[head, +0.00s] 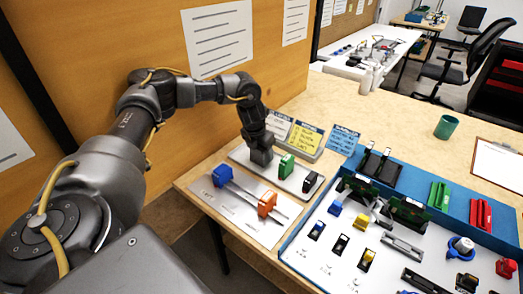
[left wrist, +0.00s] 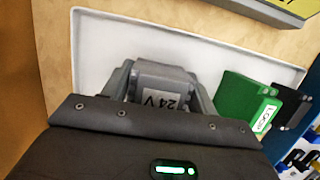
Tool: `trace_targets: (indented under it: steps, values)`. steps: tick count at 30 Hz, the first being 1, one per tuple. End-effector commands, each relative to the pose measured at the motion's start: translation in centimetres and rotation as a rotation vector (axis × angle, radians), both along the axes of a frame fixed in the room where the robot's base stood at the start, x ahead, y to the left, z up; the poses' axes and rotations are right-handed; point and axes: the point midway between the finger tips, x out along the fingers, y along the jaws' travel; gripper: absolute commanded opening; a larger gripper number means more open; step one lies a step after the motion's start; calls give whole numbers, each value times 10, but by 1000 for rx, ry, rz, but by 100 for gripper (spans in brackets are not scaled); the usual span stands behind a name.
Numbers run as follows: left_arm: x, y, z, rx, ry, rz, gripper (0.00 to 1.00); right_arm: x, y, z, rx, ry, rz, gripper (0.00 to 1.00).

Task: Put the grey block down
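The grey block (left wrist: 165,80), marked 24V, shows in the left wrist view between the two grey fingers of my left gripper (left wrist: 163,92). The fingers sit against both its sides, so the gripper looks shut on it. In the head view my left gripper (head: 262,152) points down at the left part of a pale tray (head: 240,151), which also shows in the left wrist view (left wrist: 92,45). The block is low over the tray or on it; I cannot tell whether it touches. My right gripper is not in view.
A green block (head: 287,166) and a black block (head: 310,182) stand on the same tray, right of my gripper. In front, a plate carries a blue block (head: 222,175) and an orange block (head: 267,204) on rails. A yellow sign (head: 305,137) stands behind.

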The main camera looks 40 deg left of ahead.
Motion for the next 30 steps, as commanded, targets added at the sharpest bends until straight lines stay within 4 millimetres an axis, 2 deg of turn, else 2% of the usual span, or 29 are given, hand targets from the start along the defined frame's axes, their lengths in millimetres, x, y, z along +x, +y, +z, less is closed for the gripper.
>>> trace_targets:
  steps: [1,4,12,16,30]
  values:
    - [0,0,0,0,0,0,65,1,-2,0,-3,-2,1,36]
    - [0,0,1,0,0,0,78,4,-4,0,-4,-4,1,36]
    - [0,0,1,0,-1,0,78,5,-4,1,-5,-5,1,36]
    - [-1,0,10,-1,-2,-1,78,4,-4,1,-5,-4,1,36]
    - [-25,-1,97,-1,-4,-1,78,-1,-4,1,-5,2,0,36]
